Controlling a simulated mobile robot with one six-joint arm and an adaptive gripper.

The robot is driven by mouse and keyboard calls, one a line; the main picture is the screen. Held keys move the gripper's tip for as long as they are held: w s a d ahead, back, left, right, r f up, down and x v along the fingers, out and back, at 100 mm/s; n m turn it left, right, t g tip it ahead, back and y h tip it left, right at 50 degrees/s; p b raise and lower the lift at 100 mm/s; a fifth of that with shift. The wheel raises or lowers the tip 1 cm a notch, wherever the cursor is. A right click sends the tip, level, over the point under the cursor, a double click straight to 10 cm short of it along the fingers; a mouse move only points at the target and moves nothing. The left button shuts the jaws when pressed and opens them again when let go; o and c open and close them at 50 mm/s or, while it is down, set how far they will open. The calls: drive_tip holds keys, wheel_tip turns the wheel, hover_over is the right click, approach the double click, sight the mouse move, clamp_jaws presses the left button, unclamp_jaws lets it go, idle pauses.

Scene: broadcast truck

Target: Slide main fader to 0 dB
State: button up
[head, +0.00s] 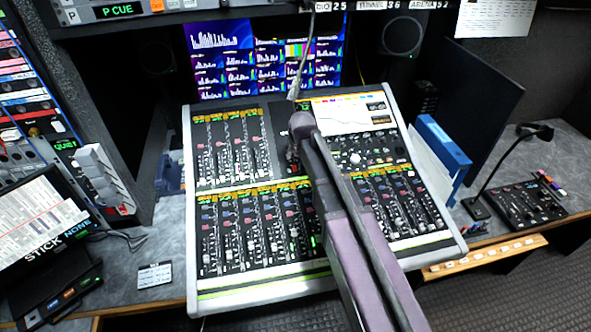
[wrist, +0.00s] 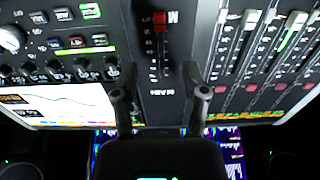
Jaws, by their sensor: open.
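The main fader (wrist: 160,22) is a red cap at the top of a dark central strip in the wrist view. Scale marks and a MAIN label run below it on the strip. My gripper (wrist: 153,72) is open, its two dark fingers apart on either side of the strip and nothing between them. The fader cap lies beyond the fingertips; I cannot tell their height above the panel. In the head view my gripper is over the middle of the mixing console (head: 290,284), and my arm hides the central strip.
White-capped channel faders (wrist: 250,20) stand right of the strip in the wrist view; buttons and knobs are left. The console's screen (head: 340,115) is near my arm.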

sight(294, 166)
drive_tip(key=shift+b+x, duration=3.95)
drive_tip(key=shift+x, duration=0.7)
drive_tip(key=shift+w, duration=0.1)
clamp_jaws()
